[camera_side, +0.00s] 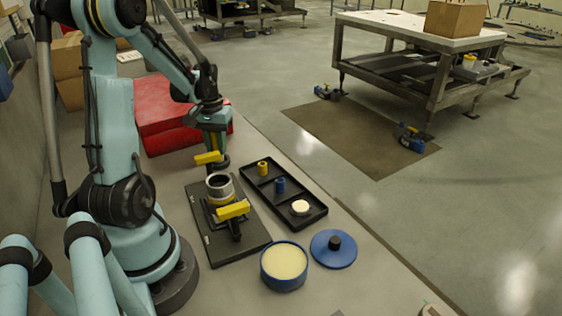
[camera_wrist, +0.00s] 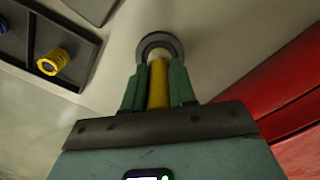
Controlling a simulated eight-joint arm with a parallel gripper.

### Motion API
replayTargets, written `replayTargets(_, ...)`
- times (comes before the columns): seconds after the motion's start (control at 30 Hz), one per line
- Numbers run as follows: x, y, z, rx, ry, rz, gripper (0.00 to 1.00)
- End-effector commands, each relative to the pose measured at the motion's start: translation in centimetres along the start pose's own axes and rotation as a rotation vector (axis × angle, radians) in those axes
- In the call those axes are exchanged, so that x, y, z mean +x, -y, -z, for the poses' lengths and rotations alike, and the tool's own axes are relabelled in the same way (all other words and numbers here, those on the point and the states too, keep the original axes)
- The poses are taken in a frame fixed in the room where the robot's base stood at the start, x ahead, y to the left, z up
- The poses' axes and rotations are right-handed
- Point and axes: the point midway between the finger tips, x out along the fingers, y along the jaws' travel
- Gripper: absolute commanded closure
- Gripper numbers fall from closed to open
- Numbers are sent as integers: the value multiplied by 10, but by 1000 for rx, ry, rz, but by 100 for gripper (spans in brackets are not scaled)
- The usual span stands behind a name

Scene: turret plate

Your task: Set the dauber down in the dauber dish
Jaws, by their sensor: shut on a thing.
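My gripper (camera_wrist: 157,88) is shut on the dauber (camera_wrist: 157,82), whose yellow handle stands between the green fingers in the wrist view. In the side view my gripper (camera_side: 216,144) points down just behind the black fixture plate (camera_side: 245,248). A round dark grey dish (camera_wrist: 174,43), which I take for the dauber dish, lies straight beyond the fingertips in the wrist view. The dauber's far end overlaps the dish in that view. I cannot tell whether it touches the bottom. In the side view the dish (camera_side: 222,164) is small and partly hidden.
The plate carries a grey-topped cylinder (camera_side: 219,185) and two yellow bars (camera_side: 233,209). A black tray (camera_side: 315,222) holds yellow, blue and cream pieces. A blue tub (camera_side: 284,278) of cream paste and its blue lid (camera_side: 325,258) stand in front. Red boxes (camera_side: 165,115) stand close behind.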

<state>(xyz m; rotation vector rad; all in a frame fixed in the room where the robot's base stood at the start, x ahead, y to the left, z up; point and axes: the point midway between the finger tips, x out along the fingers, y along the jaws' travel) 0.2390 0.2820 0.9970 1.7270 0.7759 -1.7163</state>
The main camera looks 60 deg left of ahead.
Motion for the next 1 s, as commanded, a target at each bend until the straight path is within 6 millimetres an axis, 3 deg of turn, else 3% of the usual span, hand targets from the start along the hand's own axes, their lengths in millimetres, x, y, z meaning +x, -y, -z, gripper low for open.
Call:
replayTargets(0.47,5,0,0,0,0,0,100)
replayTargets(0.5,5,0,0,0,0,0,71)
replayTargets(0.67,5,0,0,0,0,0,47)
replayTargets(1.0,3,0,0,0,0,0,45)
